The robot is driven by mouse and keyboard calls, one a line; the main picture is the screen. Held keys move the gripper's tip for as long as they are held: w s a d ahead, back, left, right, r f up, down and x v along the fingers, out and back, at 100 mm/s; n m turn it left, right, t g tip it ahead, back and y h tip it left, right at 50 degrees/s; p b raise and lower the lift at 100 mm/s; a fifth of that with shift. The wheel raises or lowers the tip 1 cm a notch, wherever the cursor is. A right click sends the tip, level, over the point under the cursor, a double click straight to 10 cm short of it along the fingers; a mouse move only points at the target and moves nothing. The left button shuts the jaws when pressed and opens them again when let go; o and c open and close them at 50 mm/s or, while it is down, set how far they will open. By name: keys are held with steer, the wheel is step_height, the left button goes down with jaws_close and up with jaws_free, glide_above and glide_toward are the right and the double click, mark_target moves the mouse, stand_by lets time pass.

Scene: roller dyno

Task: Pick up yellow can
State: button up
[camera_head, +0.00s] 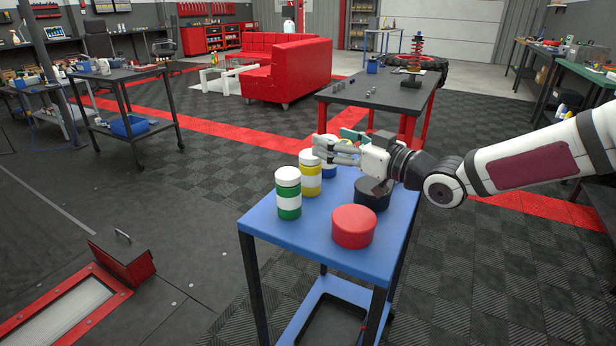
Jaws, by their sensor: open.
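The yellow can (310,181), yellow with a white band and white lid, stands upright on the blue table (285,252) near its left edge. My gripper (322,151) is above the table, its fingers pointing left, close to the top right of the yellow can. The jaws are open and hold nothing that I can see. I cannot tell whether a finger touches the can's lid. The fingers partly hide a blue-and-white can (329,171) behind the yellow one.
A green-and-white can (288,200) stands just in front of the yellow can. A red round container (354,227) and a black one (373,195) stand to the right, the black one under my wrist. A dark table with red legs (385,92) is behind.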

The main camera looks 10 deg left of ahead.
mark_target(319, 163)
step_height(319, 163, down, 7)
steer(key=shift+r+b, duration=0.1)
steer(key=shift+b, duration=1.05)
steer(key=shift+a+f, duration=0.1)
steer(key=shift+f, duration=0.2)
steer(key=shift+w+a+r, duration=0.15)
steer(key=shift+w+a, duration=0.2)
steer(key=shift+a, duration=0.1)
steer(key=b+x, duration=0.2)
steer(key=x, duration=0.4)
steer(key=c, duration=1.4)
